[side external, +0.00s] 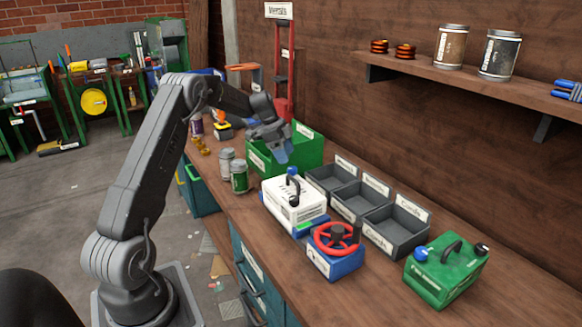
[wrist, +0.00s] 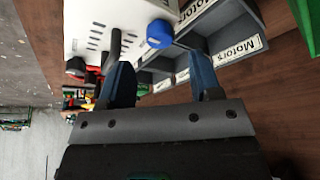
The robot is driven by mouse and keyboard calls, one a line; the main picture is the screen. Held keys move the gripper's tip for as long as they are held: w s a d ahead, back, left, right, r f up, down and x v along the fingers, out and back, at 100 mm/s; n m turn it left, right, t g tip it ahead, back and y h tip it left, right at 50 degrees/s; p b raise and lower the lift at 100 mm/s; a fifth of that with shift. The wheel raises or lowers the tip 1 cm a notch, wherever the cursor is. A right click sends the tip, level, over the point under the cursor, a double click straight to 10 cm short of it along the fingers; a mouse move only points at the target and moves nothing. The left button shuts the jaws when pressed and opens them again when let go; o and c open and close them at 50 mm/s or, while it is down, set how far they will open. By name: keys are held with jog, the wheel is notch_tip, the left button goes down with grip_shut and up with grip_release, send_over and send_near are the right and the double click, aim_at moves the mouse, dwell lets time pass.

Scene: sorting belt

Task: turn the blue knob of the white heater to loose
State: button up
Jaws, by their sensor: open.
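The white heater (side external: 294,203) stands on the bench, with a dark handle on top. Its blue knob (side external: 292,171) shows at the top, by the far end. In the wrist view the heater (wrist: 90,20) fills the upper left, and the blue knob (wrist: 159,33) sits at its right end, beside the dark handle (wrist: 115,45). My gripper (side external: 283,158) is above the heater's far end, close to the knob. In the wrist view my gripper (wrist: 160,62) is open with its two blue fingers apart; the knob lies just beyond the gap between the tips. Nothing is held.
Labelled grey bins (side external: 396,231) stand right of the heater. A blue box with a red wheel (side external: 337,238) is in front of it, and a green unit (side external: 446,268) is nearer right. A green crate (side external: 312,150) and cans (side external: 239,178) stand behind and left.

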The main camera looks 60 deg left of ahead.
aim_at(292, 168)
jog(key=shift+x, duration=2.65)
jog(key=shift+c, duration=0.5)
jog(key=c, duration=0.8)
jog(key=shift+c, duration=0.2)
